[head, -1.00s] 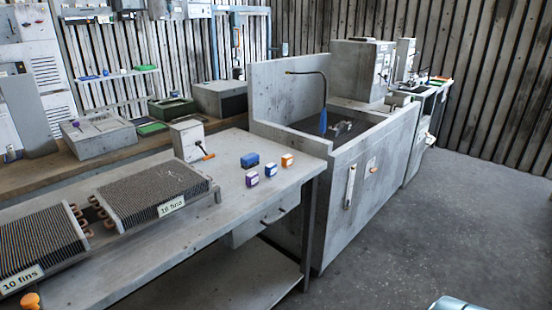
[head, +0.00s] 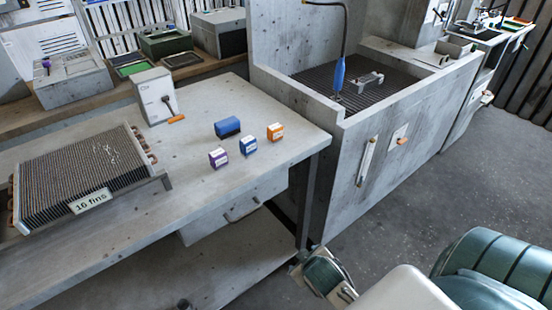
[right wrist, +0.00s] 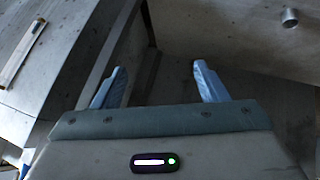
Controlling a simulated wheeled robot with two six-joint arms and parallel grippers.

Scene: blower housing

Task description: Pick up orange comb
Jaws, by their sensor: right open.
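A small orange block with a white label (head: 275,131), which looks like the orange comb, stands on the grey workbench (head: 120,245) near its right end. A similar blue block (head: 248,145) and a purple one (head: 218,157) stand to its left. My right gripper is open and empty in the right wrist view (right wrist: 159,70), its two pale blue fingers wide apart. In the head view my right arm is at the lower right, in front of the bench and apart from the orange block. The right wrist view does not show the orange block. My left gripper is out of view.
A larger blue block (head: 227,127) lies behind the small ones. A grey box with an orange-tipped lever (head: 155,96) and a finned coil marked 16 fins (head: 85,170) stand further left. A sink (head: 400,100) adjoins the bench's right end. Bare floor lies at right.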

